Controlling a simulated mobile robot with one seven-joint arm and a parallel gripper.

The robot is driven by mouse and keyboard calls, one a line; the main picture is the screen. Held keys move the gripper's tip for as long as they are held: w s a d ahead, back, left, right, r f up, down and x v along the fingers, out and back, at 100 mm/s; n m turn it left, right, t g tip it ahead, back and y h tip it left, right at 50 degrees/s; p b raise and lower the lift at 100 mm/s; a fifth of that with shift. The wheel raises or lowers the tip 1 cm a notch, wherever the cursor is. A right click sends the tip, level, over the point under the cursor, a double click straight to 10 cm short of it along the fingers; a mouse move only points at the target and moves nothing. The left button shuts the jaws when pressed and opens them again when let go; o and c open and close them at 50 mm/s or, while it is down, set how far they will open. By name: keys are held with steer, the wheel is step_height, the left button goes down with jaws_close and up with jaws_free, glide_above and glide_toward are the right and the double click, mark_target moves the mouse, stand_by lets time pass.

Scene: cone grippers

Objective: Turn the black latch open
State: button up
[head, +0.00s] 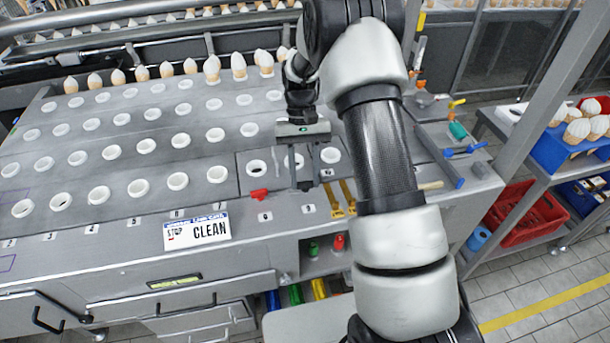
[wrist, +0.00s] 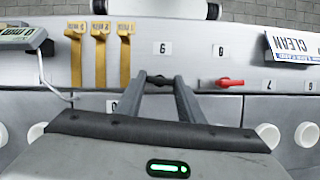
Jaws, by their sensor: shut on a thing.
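The black latch (wrist: 158,80) shows in the wrist view as a small dark piece between my two fingertips, on the front strip of the metal worktop. My gripper (wrist: 159,79) points down at it with a finger on each side, shut on it. In the head view my gripper (head: 306,186) is at the front edge of the worktop, and the latch is too small and covered to make out clearly. The latch's exact angle is hard to tell.
A red latch (wrist: 229,82) lies beside my gripper, with the CLEAN sign (head: 197,231) beyond it. White ring holders (head: 178,181) fill the worktop (head: 120,205). Tools (head: 462,151) lie at the right.

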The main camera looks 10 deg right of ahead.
steer(key=shift+w, duration=0.1)
stand_by(0.3)
steer(key=o, duration=1.1)
steer(key=shift+c, duration=0.2)
steer(key=v, duration=1.7)
steer(key=shift+r, duration=0.3)
